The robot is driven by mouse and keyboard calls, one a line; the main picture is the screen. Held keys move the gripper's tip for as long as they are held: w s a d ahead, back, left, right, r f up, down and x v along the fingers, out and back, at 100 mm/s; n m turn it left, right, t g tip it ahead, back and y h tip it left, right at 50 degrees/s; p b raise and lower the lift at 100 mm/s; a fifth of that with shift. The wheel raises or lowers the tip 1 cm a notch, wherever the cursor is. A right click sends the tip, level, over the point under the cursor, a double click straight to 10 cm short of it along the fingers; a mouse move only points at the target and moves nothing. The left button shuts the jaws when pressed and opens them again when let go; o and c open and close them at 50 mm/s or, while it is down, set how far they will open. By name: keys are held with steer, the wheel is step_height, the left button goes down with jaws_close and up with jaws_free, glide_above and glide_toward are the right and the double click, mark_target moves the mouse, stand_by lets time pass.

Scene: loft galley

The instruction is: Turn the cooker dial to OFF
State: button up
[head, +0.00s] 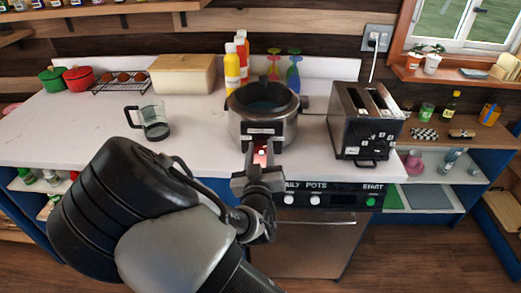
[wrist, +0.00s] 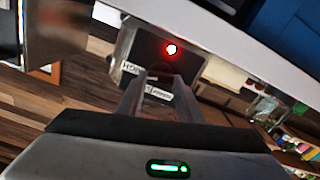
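The cooker is a round steel pot with a dark open top (head: 240,122) on the counter in the head view. My gripper (head: 262,168) is right in front of its front panel. In the wrist view the panel (wrist: 128,50) carries a lit red lamp (wrist: 171,49) and white labels (wrist: 158,92), too blurred to read fully. A dark round shape, seemingly the dial (wrist: 160,70), shows between my fingertips. My fingers are apart, one on each side of it. Whether they touch it, and where the dial points, I cannot tell.
A toaster (head: 366,120) stands right of the cooker and a glass mug (head: 152,120) to its left. Bottles (head: 233,70) and a wooden box (head: 183,74) stand behind. A dishwasher (head: 315,240) with knobs is below the counter edge.

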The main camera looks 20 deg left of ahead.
steer(key=c, duration=0.5)
steer(key=shift+o, duration=0.2)
